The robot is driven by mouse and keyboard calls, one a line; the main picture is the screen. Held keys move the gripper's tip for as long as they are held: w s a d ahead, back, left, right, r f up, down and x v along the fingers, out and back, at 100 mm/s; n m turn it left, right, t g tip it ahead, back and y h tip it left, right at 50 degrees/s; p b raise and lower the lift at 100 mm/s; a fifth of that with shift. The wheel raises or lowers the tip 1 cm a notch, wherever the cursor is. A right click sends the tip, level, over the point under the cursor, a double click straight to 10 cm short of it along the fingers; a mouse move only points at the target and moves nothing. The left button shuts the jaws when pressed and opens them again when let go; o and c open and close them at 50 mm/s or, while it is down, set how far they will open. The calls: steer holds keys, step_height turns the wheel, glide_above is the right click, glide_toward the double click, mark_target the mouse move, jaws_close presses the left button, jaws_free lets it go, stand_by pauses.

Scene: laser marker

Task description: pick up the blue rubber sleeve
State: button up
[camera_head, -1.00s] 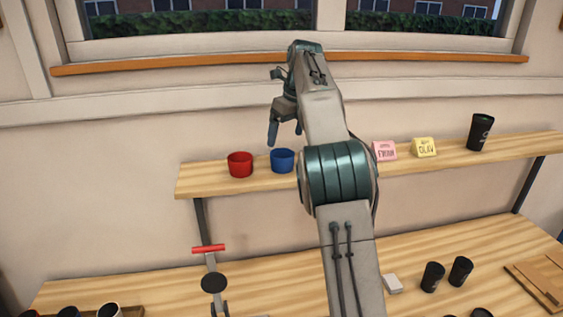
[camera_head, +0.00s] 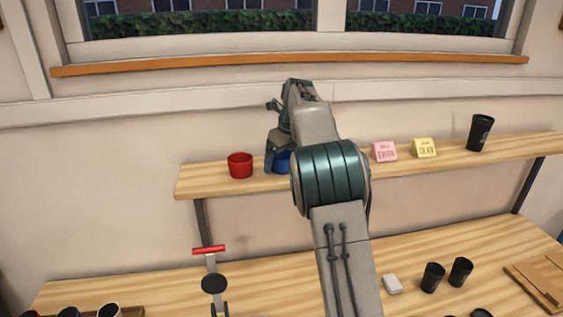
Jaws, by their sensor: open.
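The blue rubber sleeve (camera_head: 283,161) stands on the wooden wall shelf, just right of a red sleeve (camera_head: 240,165). My gripper (camera_head: 271,170) is open at the blue sleeve, with a finger in front of its left side. The arm hides the sleeve's right side, and part of the gripper is hidden too. I cannot tell whether the fingers touch the sleeve or surround it.
The shelf (camera_head: 212,181) also carries a pink card block (camera_head: 384,152), a yellow card block (camera_head: 425,148) and a black tumbler (camera_head: 480,132). Below, the workbench (camera_head: 130,276) holds a red-handled press (camera_head: 209,250) and black cups (camera_head: 432,276).

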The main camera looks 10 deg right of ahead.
steer(key=c, duration=1.1)
steer(key=shift+o, duration=0.2)
steer(key=shift+r, duration=0.1)
